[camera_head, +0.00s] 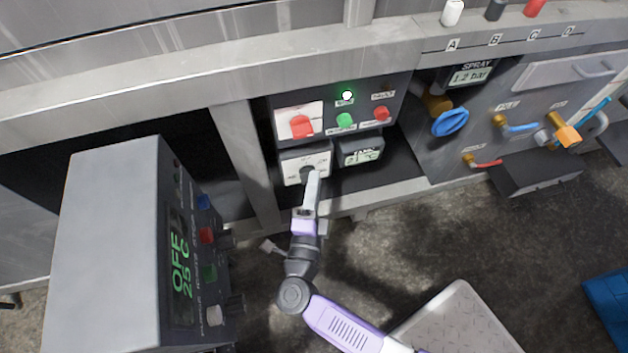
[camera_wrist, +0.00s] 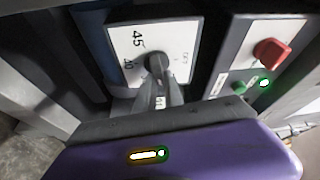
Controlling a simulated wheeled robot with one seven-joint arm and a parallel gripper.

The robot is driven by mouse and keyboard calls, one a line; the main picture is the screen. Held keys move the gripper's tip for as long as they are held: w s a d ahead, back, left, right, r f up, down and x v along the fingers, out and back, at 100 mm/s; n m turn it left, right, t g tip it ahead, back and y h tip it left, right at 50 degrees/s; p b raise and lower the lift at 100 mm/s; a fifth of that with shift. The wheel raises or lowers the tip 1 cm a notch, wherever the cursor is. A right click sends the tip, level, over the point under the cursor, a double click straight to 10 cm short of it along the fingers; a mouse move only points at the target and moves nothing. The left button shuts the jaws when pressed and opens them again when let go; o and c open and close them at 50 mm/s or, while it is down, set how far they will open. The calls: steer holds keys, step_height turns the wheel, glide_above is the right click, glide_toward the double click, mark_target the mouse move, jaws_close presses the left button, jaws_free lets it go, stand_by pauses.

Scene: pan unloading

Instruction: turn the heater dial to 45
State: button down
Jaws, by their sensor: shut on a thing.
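The heater dial is a dark knob (camera_wrist: 157,63) on a white plate (camera_wrist: 182,36) marked 45 and other figures in the wrist view. My gripper (camera_wrist: 157,84) is shut on this knob, with a finger on each side of it. The head view shows the same white dial plate (camera_head: 297,168) low on the grey panel, with my gripper (camera_head: 310,178) reaching up to it from below. The fingers cover part of the knob, so I cannot tell which mark it points at.
A display (camera_head: 361,155) beside the dial reads about 21 °C. Above are a red switch (camera_head: 302,127), a green button (camera_head: 344,120) and a red button (camera_head: 381,113). A grey box (camera_head: 110,245) showing OFF and 25 C stands at left. Valves with a blue wheel (camera_head: 450,121) are at right.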

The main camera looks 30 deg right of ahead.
steer(key=shift+w+a+f+m+t+y+p, duration=0.1)
steer(key=shift+a+m+t+y+p, duration=0.15)
steer(key=shift+m+y+p, duration=2.65)
steer(key=shift+a+f+m+t+y+p, duration=0.15)
steer(key=shift+m+y, duration=1.15)
steer(key=shift+m, duration=3.65)
steer(key=shift+w+a+f+m+t+y+p, duration=0.25)
steer(key=shift+m+y+p, duration=1.6)
steer(key=shift+m, duration=2.1)
steer(key=shift+s+d+r+y+b, duration=0.1)
steer(key=shift+s+r+y+b, duration=0.1)
steer(key=shift+r+y+b, duration=0.1)
steer(key=c, duration=1.4)
jaws_free()
steer(key=shift+c, duration=0.2)
